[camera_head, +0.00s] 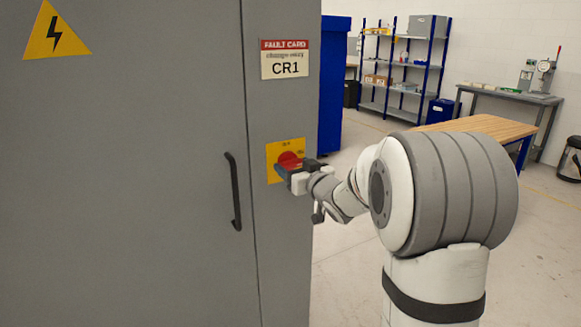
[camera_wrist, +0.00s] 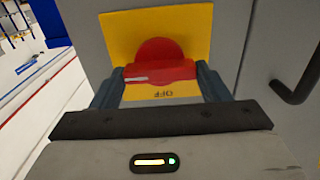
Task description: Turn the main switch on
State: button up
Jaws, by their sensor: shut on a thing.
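The main switch is a red rotary knob (camera_head: 289,160) on a yellow plate (camera_head: 272,149), fixed to the right-hand panel of a grey cabinet. In the wrist view the red knob (camera_wrist: 158,62) has its grip bar lying level across the picture, with a pale mark at the left part of the bar. The word OFF shows upside down on the yellow plate (camera_wrist: 120,25) below the knob. My gripper (camera_wrist: 158,78) is shut on the knob, one finger at each end of its bar. In the head view my gripper (camera_head: 285,171) partly covers the knob and plate.
The grey cabinet (camera_head: 130,180) fills the left, with a black door handle (camera_head: 234,192) left of the switch. A fault card (camera_head: 285,59) is above the switch. A blue cabinet (camera_head: 333,85), shelves (camera_head: 405,65) and a wooden table (camera_head: 482,127) stand behind. Open floor lies right.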

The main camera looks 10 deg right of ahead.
jog(key=shift+f, duration=0.4)
jog(key=o, duration=0.9)
jog(key=shift+a+r, duration=0.1)
jog(key=shift+o, duration=0.4)
jog(key=shift+r, duration=0.15)
jog(key=shift+s, duration=0.1)
jog(key=v, duration=0.7)
jog(key=shift+s+b, duration=0.3)
jog(key=shift+b, duration=0.15)
